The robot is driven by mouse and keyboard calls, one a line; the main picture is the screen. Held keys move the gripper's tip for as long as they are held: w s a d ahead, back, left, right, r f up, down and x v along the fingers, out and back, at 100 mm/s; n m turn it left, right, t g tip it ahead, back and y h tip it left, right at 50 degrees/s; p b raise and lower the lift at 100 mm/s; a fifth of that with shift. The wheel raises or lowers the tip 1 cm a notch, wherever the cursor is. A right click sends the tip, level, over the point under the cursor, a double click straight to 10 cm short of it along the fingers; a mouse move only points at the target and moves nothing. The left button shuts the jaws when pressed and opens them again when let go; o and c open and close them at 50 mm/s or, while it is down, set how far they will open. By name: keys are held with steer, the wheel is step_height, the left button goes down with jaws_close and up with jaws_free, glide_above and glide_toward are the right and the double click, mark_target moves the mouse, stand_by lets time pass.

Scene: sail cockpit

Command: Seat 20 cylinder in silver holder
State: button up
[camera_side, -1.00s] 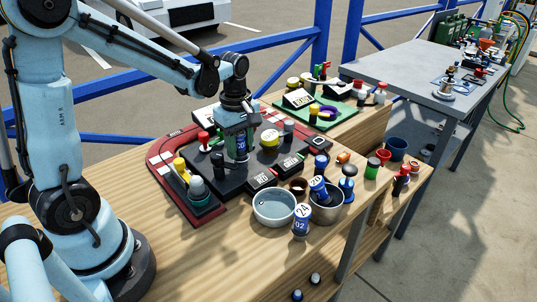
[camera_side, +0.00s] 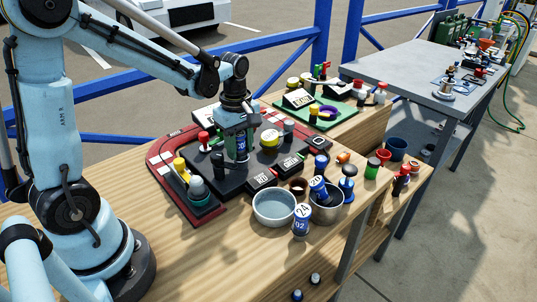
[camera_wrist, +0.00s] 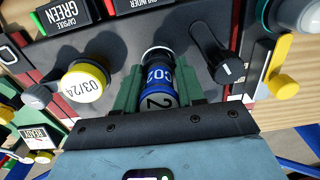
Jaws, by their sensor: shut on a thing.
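My gripper (camera_side: 237,135) is shut on a dark cylinder with a blue label (camera_side: 241,147), upright over the black panel of the red-edged board. In the wrist view my gripper's green fingers (camera_wrist: 159,92) press on both sides of the cylinder (camera_wrist: 158,78); its label shows "CO2" and a "2", the rest hidden. A pale silvery rim shows at its far end; I cannot tell whether this is the silver holder or whether the cylinder sits in it. Another blue-labelled cylinder marked 24 (camera_side: 301,219) stands at the table's front edge.
A yellow knob marked 03/24 (camera_wrist: 84,82) and a black knob (camera_wrist: 228,70) flank the cylinder closely. A light bowl (camera_side: 273,208) and a metal pot (camera_side: 327,209) holding a blue cylinder stand at the front. The wood at front left (camera_side: 185,255) is clear.

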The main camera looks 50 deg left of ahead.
steer(key=shift+f, duration=0.15)
steer(key=shift+r, duration=0.4)
steer(key=shift+r, duration=0.3)
steer(key=shift+f, duration=0.2)
stand_by(2.1)
steer(key=shift+r, duration=0.3)
steer(key=shift+f, duration=0.85)
stand_by(0.8)
steer(key=o, duration=0.8)
